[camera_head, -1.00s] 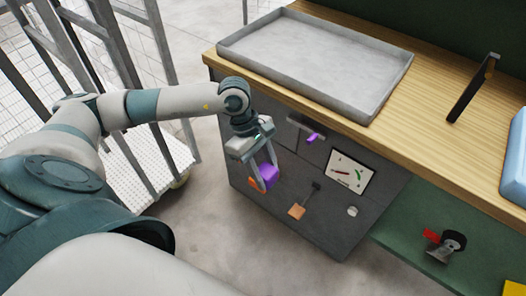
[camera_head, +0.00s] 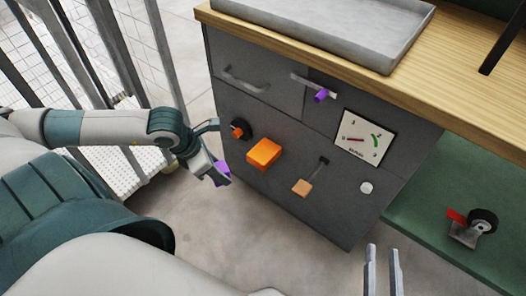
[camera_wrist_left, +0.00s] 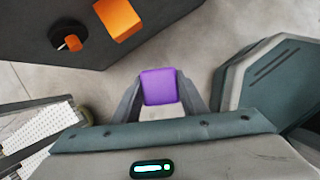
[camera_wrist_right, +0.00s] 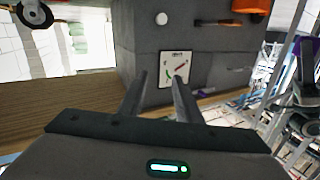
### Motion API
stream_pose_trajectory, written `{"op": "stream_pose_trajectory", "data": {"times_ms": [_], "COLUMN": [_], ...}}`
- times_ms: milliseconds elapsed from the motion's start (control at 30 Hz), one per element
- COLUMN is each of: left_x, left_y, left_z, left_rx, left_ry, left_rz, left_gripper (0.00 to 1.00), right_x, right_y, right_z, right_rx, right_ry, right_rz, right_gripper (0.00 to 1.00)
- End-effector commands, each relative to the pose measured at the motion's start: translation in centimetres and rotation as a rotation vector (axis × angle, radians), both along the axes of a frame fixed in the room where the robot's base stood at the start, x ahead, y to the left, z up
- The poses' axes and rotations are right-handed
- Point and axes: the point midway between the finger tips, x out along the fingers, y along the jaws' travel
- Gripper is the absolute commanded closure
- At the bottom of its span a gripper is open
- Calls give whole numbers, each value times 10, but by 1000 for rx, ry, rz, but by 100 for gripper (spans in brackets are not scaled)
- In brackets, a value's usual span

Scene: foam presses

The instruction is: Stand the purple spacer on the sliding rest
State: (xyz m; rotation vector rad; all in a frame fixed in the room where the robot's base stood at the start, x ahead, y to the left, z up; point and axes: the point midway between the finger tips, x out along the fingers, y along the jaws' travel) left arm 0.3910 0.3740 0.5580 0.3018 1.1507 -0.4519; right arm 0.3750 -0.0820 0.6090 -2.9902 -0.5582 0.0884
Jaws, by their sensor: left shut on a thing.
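The purple spacer (camera_head: 221,170) is in my left gripper (camera_head: 217,176), off to the left of the grey cabinet front and apart from it. In the left wrist view the spacer (camera_wrist_left: 158,86) sits between the two fingers (camera_wrist_left: 160,96), which are shut on it. My right gripper (camera_head: 383,268) is low in the head view, its two fingers apart with nothing between them; the right wrist view also shows its fingers (camera_wrist_right: 160,88) open. I cannot tell for sure which part is the sliding rest; an orange block (camera_head: 264,153) stands out from the cabinet front.
The cabinet front (camera_head: 330,220) carries an orange knob (camera_head: 239,130), an orange-ended lever (camera_head: 302,188), a purple-tipped bar (camera_head: 320,96), a dial (camera_head: 365,138) and a white button (camera_head: 366,187). A grey tray (camera_head: 390,50) lies on the wooden top.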

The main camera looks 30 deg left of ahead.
Motion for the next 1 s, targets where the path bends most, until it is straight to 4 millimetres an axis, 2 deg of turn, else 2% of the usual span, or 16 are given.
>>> {"op": "stream_pose_trajectory", "data": {"times_ms": [33,200,600,767,1000], "left_x": [-1,-2,1,11,37], "left_y": [2,3,3,3,0], "left_z": [-5,-4,-4,-4,-4], "left_rx": [1,0,1,-2,-4], "left_ry": [-1,-1,-2,-3,-4], "left_rz": [17,43,44,48,45], "left_gripper": [85,85,85,85,85], "right_x": [-2,-3,-3,-3,-3], "right_y": [0,-1,-1,-1,0], "right_z": [4,15,15,16,21], "right_rx": [8,17,18,20,27], "right_ry": [-15,-33,-34,-43,-63], "right_rz": [0,0,0,-1,-1], "right_gripper": [69,69,69,69,69]}}
